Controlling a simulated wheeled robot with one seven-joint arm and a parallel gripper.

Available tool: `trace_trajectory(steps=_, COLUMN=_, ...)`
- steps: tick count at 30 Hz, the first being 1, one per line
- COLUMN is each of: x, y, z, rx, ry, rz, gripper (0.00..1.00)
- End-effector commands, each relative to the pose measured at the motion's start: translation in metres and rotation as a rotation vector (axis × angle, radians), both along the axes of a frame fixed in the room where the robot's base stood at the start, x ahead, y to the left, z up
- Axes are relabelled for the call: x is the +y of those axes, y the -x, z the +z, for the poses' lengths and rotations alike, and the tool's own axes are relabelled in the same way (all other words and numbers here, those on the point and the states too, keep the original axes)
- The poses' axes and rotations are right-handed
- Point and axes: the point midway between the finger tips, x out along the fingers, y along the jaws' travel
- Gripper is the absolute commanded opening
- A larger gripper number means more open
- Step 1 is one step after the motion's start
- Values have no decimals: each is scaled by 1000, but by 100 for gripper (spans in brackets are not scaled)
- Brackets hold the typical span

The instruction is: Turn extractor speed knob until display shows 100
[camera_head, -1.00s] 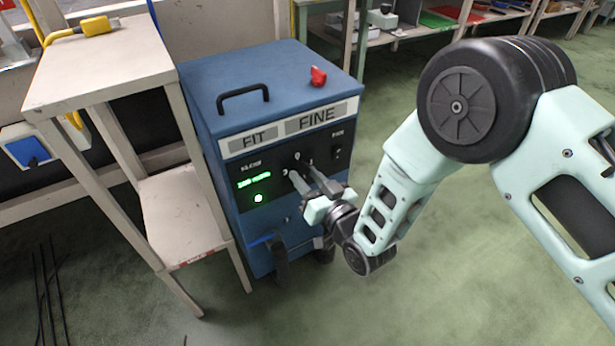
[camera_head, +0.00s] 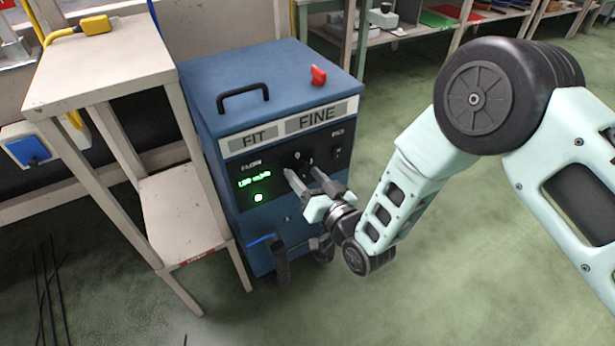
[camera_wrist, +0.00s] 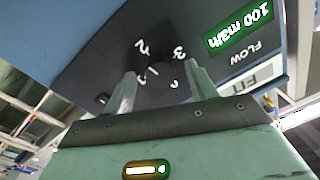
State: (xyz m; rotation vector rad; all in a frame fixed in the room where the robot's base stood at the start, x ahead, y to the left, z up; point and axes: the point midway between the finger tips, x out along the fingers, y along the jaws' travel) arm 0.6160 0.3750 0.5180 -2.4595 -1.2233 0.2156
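The blue extractor unit (camera_head: 225,95) stands beside a beige stand, labelled FIT and FINE. Its black speed knob (camera_head: 298,159) is on the dark front panel and is partly hidden by my fingers. In the wrist view the dark knob (camera_wrist: 163,70) sits among white digits and is hard to tell from the panel. The green display (camera_head: 255,181) is lit; in the wrist view the display (camera_wrist: 240,25) reads 100 m3/h, under the label FLOW. My gripper (camera_head: 304,173) is open in front of the knob, its fingers apart on either side of it.
The beige stand (camera_head: 185,215) is close on the unit's left. A black handle (camera_head: 243,96) and a red object (camera_head: 318,75) are on the unit's top. The green floor to the right is free.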

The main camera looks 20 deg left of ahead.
Motion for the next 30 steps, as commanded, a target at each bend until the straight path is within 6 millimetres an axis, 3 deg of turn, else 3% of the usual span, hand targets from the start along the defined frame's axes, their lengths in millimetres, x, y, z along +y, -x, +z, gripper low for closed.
trace_trajectory(steps=11, x=-8, y=5, z=1, rx=0, ry=1, rz=-2, gripper=56)
trace_trajectory(steps=30, x=-121, y=91, z=-6, rx=6, ry=4, rz=-3, gripper=56)
